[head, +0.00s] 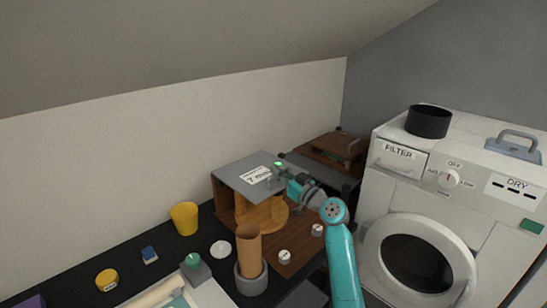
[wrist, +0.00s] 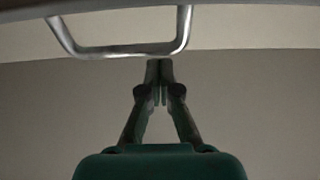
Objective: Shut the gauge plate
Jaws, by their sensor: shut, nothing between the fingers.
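The grey plate with a white label, which I take to be the gauge plate (head: 240,172), sits raised over a wooden housing (head: 226,205) with an amber round body inside. A metal bar handle (wrist: 120,50) hangs at the top of the wrist view, under the edge of a dark panel. My gripper (head: 281,172) is at the right edge of the grey plate. In the wrist view my gripper (wrist: 160,64) is shut and empty, its fingertips by the handle's lower bar. I cannot tell whether they touch it. The plate's hinge is hidden.
A brown cylinder in a grey cup (head: 249,250), two white knobs (head: 285,257) and a yellow cup (head: 184,218) stand near the housing. A wooden box (head: 331,150) lies behind my gripper. The white washer (head: 402,195) with a black pot (head: 428,121) bounds the right side.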

